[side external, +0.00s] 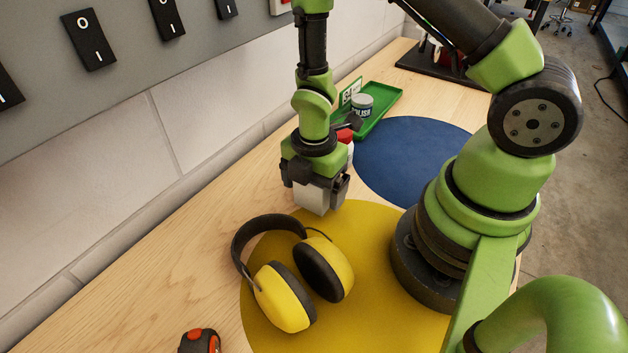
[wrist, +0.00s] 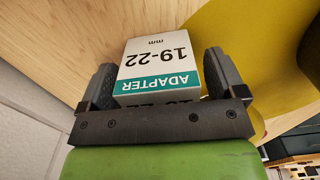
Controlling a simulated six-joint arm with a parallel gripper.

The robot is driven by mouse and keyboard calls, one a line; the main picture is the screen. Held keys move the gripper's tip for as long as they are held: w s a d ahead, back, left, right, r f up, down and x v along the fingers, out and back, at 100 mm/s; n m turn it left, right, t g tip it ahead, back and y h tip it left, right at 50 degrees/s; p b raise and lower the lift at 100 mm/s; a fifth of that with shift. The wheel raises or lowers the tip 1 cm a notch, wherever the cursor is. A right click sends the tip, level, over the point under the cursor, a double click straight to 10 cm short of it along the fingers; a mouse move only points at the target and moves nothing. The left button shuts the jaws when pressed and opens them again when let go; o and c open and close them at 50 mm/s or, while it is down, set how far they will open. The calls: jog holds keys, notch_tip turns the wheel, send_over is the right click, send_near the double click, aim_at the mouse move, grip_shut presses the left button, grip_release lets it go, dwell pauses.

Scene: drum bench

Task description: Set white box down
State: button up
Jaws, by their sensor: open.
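The white box (side external: 311,196) is at the upper left edge of the yellow round mat (side external: 385,285), below my gripper (side external: 317,192).
Yellow earmuffs (side external: 290,275) lie on the yellow mat close to the box. A blue round mat (side external: 405,155) and a green tray (side external: 385,112) with a polish tin (side external: 361,105) are behind. A red-capped item (side external: 345,136) is partly hidden behind my gripper. Bare wood (side external: 200,255) lies to the left.

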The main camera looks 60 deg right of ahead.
jog(key=shift+r, duration=0.1)
notch_tip(320, 180, up, 12)
jog(key=s+a+r+m+t+y, duration=0.1)
jog(key=s+r+m+t, duration=0.2)
jog(key=s+r+m, duration=0.2)
jog(key=s+r+m+t+y, duration=0.1)
jog(key=s+r+m+t, duration=0.3)
jog(key=r+m, duration=0.8)
jog(key=m, duration=0.5)
jog(key=shift+s+a, duration=0.35)
